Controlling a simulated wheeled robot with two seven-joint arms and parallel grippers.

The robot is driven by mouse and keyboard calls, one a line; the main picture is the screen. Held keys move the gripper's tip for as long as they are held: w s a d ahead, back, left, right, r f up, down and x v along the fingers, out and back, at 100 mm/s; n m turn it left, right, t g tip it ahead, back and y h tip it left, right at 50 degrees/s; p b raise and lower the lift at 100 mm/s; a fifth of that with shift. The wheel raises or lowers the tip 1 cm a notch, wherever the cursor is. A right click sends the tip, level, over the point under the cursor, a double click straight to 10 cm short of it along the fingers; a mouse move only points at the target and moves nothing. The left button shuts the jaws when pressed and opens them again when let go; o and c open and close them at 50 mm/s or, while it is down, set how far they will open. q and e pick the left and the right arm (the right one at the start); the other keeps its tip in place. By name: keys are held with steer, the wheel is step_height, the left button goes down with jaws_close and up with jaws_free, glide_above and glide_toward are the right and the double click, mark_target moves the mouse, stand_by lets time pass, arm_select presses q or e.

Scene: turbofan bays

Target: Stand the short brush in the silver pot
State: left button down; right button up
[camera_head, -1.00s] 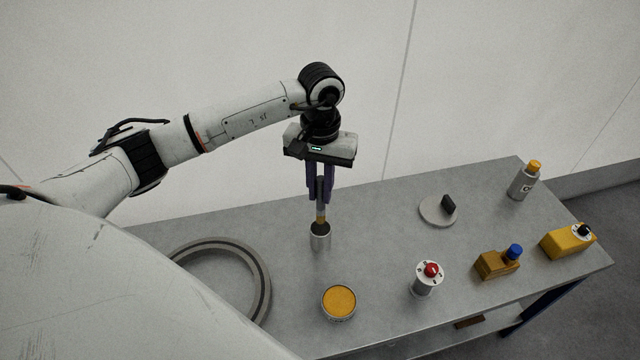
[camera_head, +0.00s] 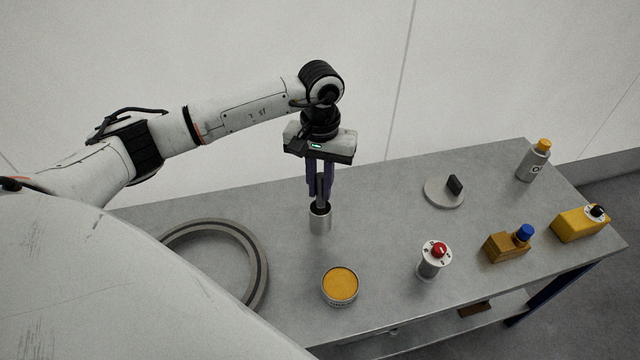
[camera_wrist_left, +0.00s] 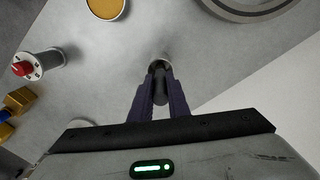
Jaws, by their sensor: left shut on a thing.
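The silver pot (camera_head: 320,222) is a small upright metal cylinder on the grey table; its rim also shows in the wrist view (camera_wrist_left: 160,64). My left gripper (camera_head: 320,190) is right above it, pointing down, its dark fingers shut on the short brush (camera_head: 321,196). The brush is upright, with its dark grey handle between the fingers. Its lower part is inside the pot's mouth and hidden; whether it touches the bottom I cannot tell. In the wrist view the handle (camera_wrist_left: 160,88) lines up with the pot. My right gripper is not in view.
A grey ring (camera_head: 258,265) lies left of the pot, and an orange-topped tin (camera_head: 340,287) stands in front. To the right are a red-knobbed cylinder (camera_head: 433,262), a round plate (camera_head: 440,193), a brown block (camera_head: 505,247), a yellow box (camera_head: 578,224) and a bottle (camera_head: 532,163).

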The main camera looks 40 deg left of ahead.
arm_select(q)
steer(key=c, duration=1.6)
jaws_free()
step_height(320, 180, up, 10)
steer(key=shift+r, duration=0.2)
